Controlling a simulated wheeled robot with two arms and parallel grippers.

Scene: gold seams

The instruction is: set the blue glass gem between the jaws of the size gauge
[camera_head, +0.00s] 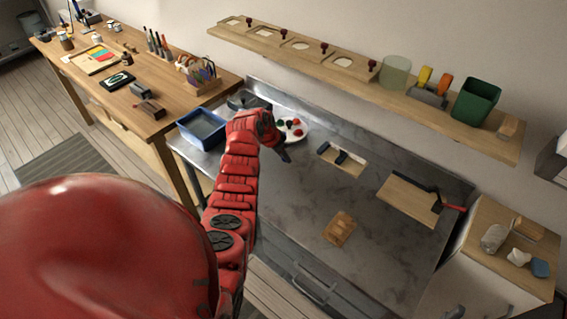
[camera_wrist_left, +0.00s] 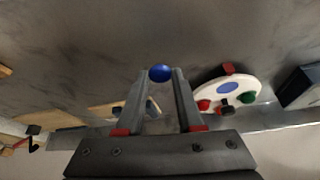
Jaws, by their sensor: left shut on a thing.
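My left gripper (camera_head: 284,152) is over the grey worktop, just in front of the white dish. In the left wrist view, its fingers (camera_wrist_left: 160,78) are shut on the blue glass gem (camera_wrist_left: 160,73), which sits at the fingertips. The gem cannot be made out in the head view. The size gauge (camera_head: 341,157), a pale tray with two dark jaws, lies on the worktop to the right of the gripper, apart from it. In the left wrist view the gauge (camera_wrist_left: 122,109) is partly hidden behind the fingers. My right gripper is not in view.
The white dish (camera_head: 292,130) holds red and green pieces close behind the gripper. A blue tray (camera_head: 202,128) stands left. A wooden block (camera_head: 340,228) and a board (camera_head: 411,196) lie right, with bare worktop between. A shelf (camera_head: 350,72) hangs above.

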